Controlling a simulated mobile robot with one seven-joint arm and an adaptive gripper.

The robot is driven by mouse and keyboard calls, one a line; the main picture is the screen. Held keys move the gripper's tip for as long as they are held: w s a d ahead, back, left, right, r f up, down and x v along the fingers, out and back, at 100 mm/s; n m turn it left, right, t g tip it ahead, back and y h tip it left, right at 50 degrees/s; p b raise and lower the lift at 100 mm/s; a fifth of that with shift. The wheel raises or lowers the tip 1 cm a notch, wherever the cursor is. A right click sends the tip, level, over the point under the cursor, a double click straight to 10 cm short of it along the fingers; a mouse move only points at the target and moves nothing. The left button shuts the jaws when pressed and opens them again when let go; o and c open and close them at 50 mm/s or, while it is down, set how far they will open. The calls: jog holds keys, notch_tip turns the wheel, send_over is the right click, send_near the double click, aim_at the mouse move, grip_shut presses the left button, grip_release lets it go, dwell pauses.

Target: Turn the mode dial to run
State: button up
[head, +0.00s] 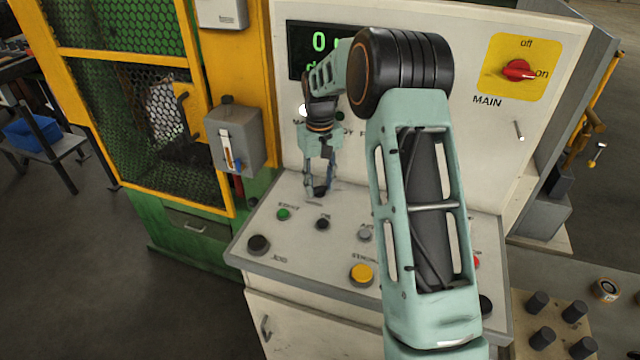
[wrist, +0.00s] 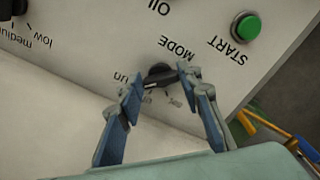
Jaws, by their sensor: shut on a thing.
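The mode dial (wrist: 160,74) is a small dark knob on the pale console, beside the upside-down word MODE in the wrist view. My gripper (wrist: 162,82) has one finger on each side of it and is shut on it. A partly hidden label ending in "un" is left of the dial, near the left fingertip; another label to its lower right is too small to read. A thin pale mark shows on the dial's left side. In the head view my gripper (head: 319,188) points down at the back of the console, with the dial largely hidden between its fingers.
A green START button (wrist: 247,27) is near the dial. A black knob (head: 258,245) and a yellow button (head: 361,274) are on the console front. The upright panel holds a red main switch (head: 518,70). A grey box (head: 235,138) is at the left on the yellow frame.

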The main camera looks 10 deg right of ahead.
aim_at(320, 188)
jog(key=o, duration=1.2)
jog(key=shift+c, duration=0.2)
notch_tip(320, 188, up, 12)
